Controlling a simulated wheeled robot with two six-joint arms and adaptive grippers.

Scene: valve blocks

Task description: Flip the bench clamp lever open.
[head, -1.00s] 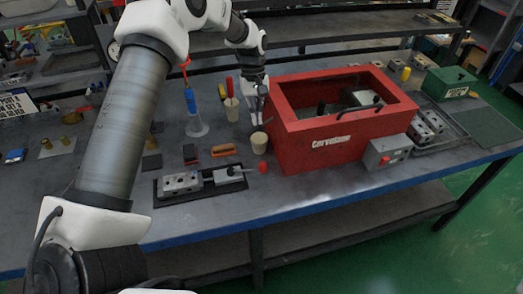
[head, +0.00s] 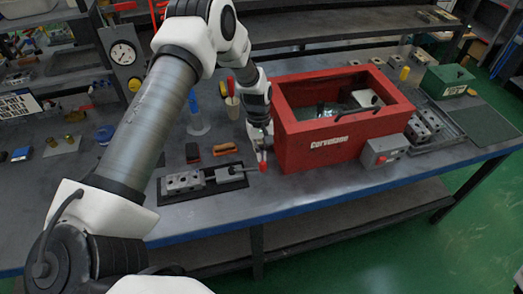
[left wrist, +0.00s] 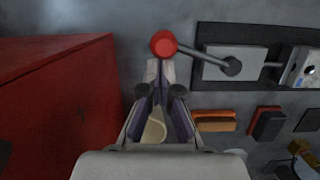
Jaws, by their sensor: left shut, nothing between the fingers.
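The bench clamp (head: 230,173) is a grey block on a dark base plate, with a metal valve block (head: 183,182) at its left end. Its lever ends in a red knob (head: 263,166) and points right, toward the red box. In the left wrist view the lever (left wrist: 200,54) runs from a dark pivot on the clamp (left wrist: 225,74) to the red knob (left wrist: 163,44). My left gripper (head: 262,153) is shut and empty, pointing down. Its fingertips (left wrist: 160,68) are right by the knob; I cannot tell whether they touch it. My right gripper is not in view.
A large open red box (head: 320,142) stands close right of the left gripper. Orange and dark blocks (head: 225,149) lie behind the clamp. The bench front is clear.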

